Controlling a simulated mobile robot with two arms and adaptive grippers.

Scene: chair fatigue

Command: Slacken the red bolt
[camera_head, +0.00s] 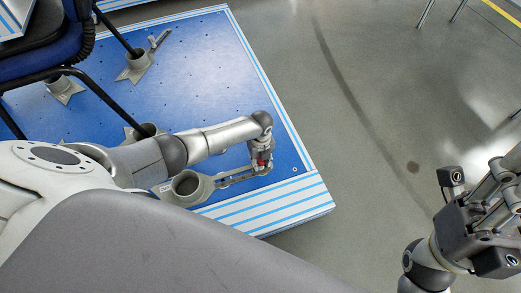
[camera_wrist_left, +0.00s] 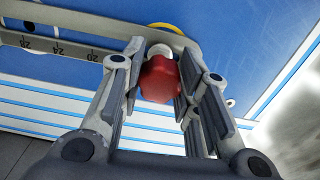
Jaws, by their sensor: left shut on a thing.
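The red bolt (camera_head: 261,160) is at the end of a grey slotted clamp arm (camera_head: 237,175) near the front right corner of the blue platform. In the left wrist view the red bolt head (camera_wrist_left: 160,78) sits between my left gripper's fingers (camera_wrist_left: 162,90). My left gripper (camera_head: 260,165) is shut on the bolt, which it partly hides in the head view. My right gripper (camera_head: 485,215) is at the right edge, above the floor and away from the platform; its fingertips are not clear.
The clamp's round grey cup (camera_head: 186,184) is left of the bolt. A chair with a blue seat (camera_head: 45,55) and black legs stands on the platform (camera_head: 205,80), with other grey foot clamps (camera_head: 137,66). Grey floor (camera_head: 380,90) to the right is mostly free.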

